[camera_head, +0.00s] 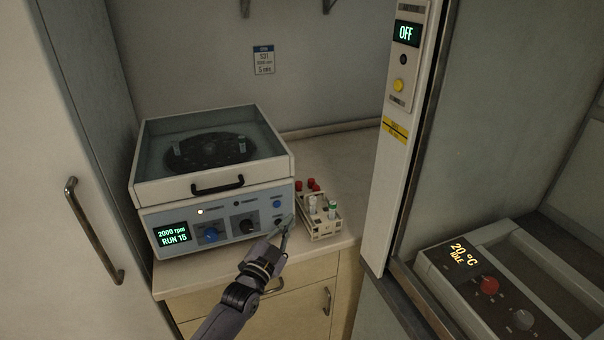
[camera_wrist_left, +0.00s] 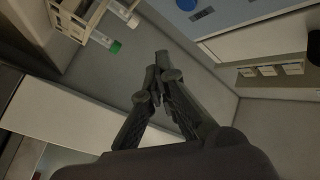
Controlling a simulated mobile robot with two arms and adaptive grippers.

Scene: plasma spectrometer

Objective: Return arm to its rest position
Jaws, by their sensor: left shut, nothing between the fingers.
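My left gripper (camera_head: 284,232) is in front of the right end of the centrifuge (camera_head: 212,170), close to its lower row of controls. In the left wrist view my left gripper (camera_wrist_left: 160,72) has its fingertips together with nothing between them. The centrifuge shows "2000 rpm RUN 15", and its clear lid is down over a dark rotor. I cannot tell from these views whether the fingertips touch the front panel. My right gripper is not in view.
A tube rack (camera_head: 322,230) with red-, white- and green-capped tubes stands right of the centrifuge, close to my left gripper. A white upright panel (camera_head: 398,140) reading "OFF" stands at the right. A unit (camera_head: 490,290) reading "20 °C IDLE" sits at the lower right.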

